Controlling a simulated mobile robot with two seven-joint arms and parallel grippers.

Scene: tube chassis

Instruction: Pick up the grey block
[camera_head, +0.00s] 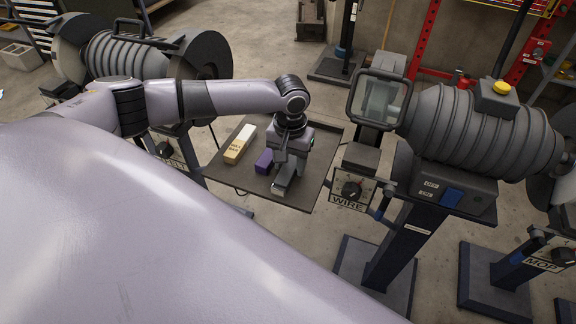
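The grey block (281,188) lies on a small dark tray-like table between two grinding machines. My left gripper (284,167) points down right over it and hides its far part. The fingers are at the block, but they are too small and dark to show whether they are closed on it. A purple block (264,162) lies just left of the gripper. A cream block with dark lettering (240,145) lies further left. My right gripper is out of view.
The small table (312,190) has bare room at its front and right. A grinder with a wire label (460,125) stands close on the right. Another grinder (125,55) stands on the left, behind my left arm. A cabinet and red shelving are further back.

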